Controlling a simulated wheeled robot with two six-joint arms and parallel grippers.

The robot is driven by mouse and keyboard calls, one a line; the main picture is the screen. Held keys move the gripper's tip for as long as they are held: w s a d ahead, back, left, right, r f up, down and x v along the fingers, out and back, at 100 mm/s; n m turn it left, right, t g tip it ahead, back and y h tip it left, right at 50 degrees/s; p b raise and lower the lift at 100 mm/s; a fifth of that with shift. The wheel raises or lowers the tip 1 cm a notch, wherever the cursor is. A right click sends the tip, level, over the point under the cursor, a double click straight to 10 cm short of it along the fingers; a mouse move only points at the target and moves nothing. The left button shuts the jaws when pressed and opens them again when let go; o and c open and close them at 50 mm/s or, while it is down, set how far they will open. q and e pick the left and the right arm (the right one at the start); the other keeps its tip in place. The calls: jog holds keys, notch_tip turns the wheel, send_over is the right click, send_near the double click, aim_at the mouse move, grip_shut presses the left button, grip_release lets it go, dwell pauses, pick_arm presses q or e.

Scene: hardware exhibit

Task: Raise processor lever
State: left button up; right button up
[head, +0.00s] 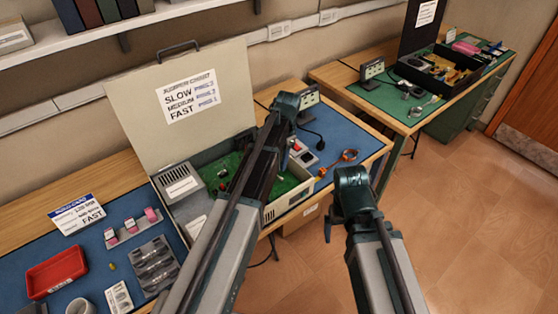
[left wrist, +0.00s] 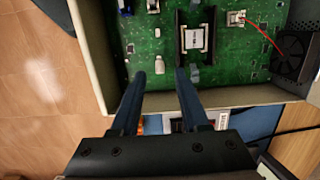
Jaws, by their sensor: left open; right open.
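The processor (left wrist: 196,38), a pale square chip in a dark socket frame, sits on the green circuit board (left wrist: 225,75) in the left wrist view. I cannot make out its lever clearly. My left gripper (left wrist: 160,74) is open and empty above the board; its right finger is near the lower left of the socket. In the head view the left arm covers most of the open computer case (head: 275,212), and the left fingertips are hidden. My right gripper (head: 350,205) is open and empty, to the right of the case, over the floor.
The case's raised lid (head: 150,110) carries a sign. A fan (left wrist: 288,55) with a red wire is at the board's right. On the blue mat (head: 115,262) are a red tray (head: 56,273) and a grey tray (head: 155,262). A second table (head: 440,95) is behind.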

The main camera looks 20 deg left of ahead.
pick_arm(q)
notch_tip(320, 180, up, 12)
jog(key=w+d+p, duration=0.1)
jog(key=p, duration=0.9)
jog(key=shift+w+f, duration=0.15)
jog(key=shift+f, duration=0.1)
jog(key=shift+f, duration=0.1)
jog(key=s+d+f+n+b, duration=0.1)
jog(key=s+d, duration=0.2)
jog(key=s, duration=0.5)
jog(key=s+d+f+n+b, duration=0.1)
jog(key=s+d+f, duration=0.1)
jog(key=s+d, duration=0.2)
jog(key=s+d+f+n+t+b, duration=0.1)
jog(key=s+d, duration=0.3)
jog(key=s, duration=0.7)
jog(key=shift+s+f+n+b, duration=0.3)
jog(key=shift+n+b, duration=0.1)
jog(key=shift+b, duration=0.15)
